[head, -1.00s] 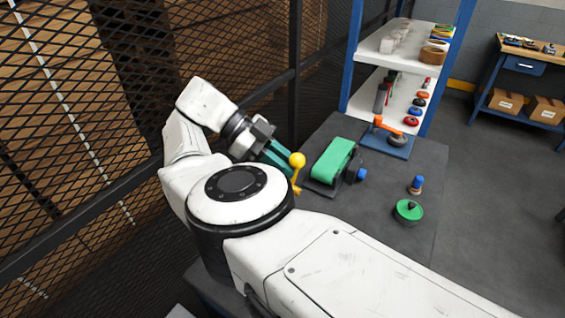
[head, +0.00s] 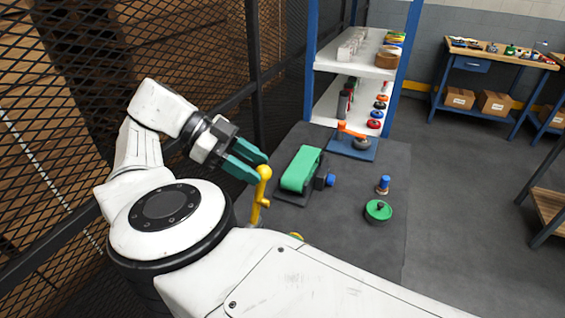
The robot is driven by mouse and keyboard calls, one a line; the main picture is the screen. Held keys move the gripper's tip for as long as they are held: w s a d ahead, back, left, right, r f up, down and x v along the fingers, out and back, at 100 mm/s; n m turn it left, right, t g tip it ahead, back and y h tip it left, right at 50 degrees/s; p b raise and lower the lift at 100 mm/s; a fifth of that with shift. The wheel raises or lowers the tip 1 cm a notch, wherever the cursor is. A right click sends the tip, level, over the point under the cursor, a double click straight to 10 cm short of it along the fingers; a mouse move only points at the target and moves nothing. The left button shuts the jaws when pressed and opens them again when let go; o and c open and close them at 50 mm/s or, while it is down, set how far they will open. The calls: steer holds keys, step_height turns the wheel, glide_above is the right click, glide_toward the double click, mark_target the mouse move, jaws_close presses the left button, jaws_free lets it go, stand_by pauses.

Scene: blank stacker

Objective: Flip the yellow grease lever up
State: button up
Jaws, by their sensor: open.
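The yellow lever (head: 260,196) stands roughly upright, a little tilted, at the left edge of the dark table in the head view. It has a round ball knob on top, and its lower end is partly hidden behind my arm. My gripper (head: 254,169) has teal fingers that are open and lie right at the ball knob, from the left. I cannot tell whether a finger touches the knob.
A green belt device (head: 302,168) with a blue knob sits just right of the lever. A green disc (head: 378,210), a blue-topped peg (head: 383,184) and a blue plate (head: 352,146) with an orange handle are on the table (head: 345,250). Mesh fencing (head: 60,100) stands at left.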

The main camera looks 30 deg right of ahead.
steer(key=s+r+b, duration=0.3)
steer(key=s+r, duration=0.6)
steer(key=s, duration=0.4)
steer(key=shift+s, duration=0.15)
steer(key=shift+a+r, duration=0.1)
steer(key=shift+c, duration=0.3)
